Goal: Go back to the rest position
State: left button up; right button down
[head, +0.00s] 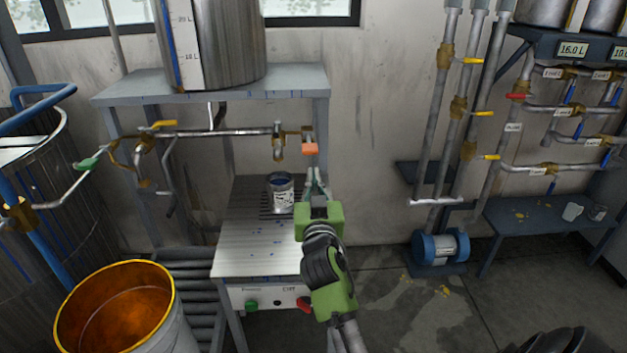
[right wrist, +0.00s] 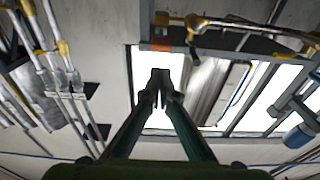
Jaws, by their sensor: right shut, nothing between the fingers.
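My right gripper (head: 316,184) is raised in front of the metal bench, at the right side of its top. Its fingers point up and away from me, close under an orange valve handle; I cannot tell whether they touch it. In the right wrist view the two fingers (right wrist: 160,90) meet at their tips with nothing between them. A small labelled can (head: 281,192) with dark blue contents stands upright on the bench, left of the gripper and apart from it. My left gripper is not in view.
The bench (head: 245,250) has green and red buttons on its front. The orange handle (head: 309,148) sits on a pipe beneath the tank shelf (head: 110,93). An orange-lined drum (head: 170,335) stands at lower left. A blue pump (head: 440,248) and low blue table (head: 540,215) stand right; floor between is open.

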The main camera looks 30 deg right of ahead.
jog(key=s+a+f+n+g+y, duration=0.2)
jog(key=s+a+f+g+y, duration=0.15)
jog(key=s+f, duration=0.55)
jog(key=s+a+f+n+g+y, duration=0.2)
jog(key=s+a+f+g, duration=0.15)
jog(key=s+f, duration=0.55)
jog(key=s+a+f+n+g+y, duration=0.25)
jog(key=s+a+f, duration=0.2)
jog(key=s, duration=0.35)
jog(key=s+a+f+n+g+y, duration=0.2)
jog(key=s+a+f+g, duration=0.15)
jog(key=s+a, duration=0.35)
jog(key=s+f+g, duration=0.1)
jog(key=s+f, duration=0.2)
jog(key=f, duration=2.3)
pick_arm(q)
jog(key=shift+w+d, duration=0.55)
pick_arm(e)
jog(key=s+d+f, duration=0.2)
jog(key=s+f, duration=0.6)
jog(key=s+d+f+g, duration=0.1)
jog(key=s+f, duration=0.8)
jog(key=shift+s+d+f+h, duration=0.25)
jog(key=shift+s+d+h, duration=0.05)
jog(key=shift+d, duration=0.05)
